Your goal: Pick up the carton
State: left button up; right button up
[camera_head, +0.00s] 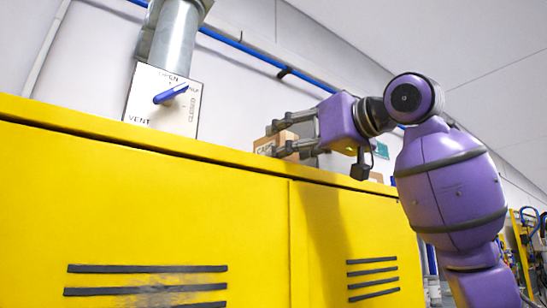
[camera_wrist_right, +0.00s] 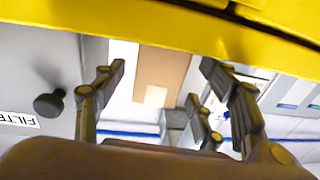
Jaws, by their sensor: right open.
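In the right wrist view the brown carton (camera_wrist_right: 160,70), with a pale label, shows between and beyond the spread fingertips of my right gripper (camera_wrist_right: 161,67). I cannot tell whether any finger touches it. My left gripper is in neither view.
The yellow cabinet (camera_head: 140,205) with dark vent slots fills the foreground, its top edge just below my gripper. A vent panel (camera_head: 150,100) with a blue lever (camera_head: 171,94) is on the left. A grey unit marked FILTE (camera_wrist_right: 40,75) and a black knob (camera_wrist_right: 49,103) show in the wrist view.

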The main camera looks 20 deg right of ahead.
jog(key=x, duration=0.5)
jog(key=shift+w+a+r, duration=0.15)
jog(key=shift+w+r, duration=0.1)
jog(key=shift+r, duration=0.1)
jog(key=shift+c, duration=0.5)
jog(key=c, duration=1.3)
jog(key=shift+r, duration=0.1)
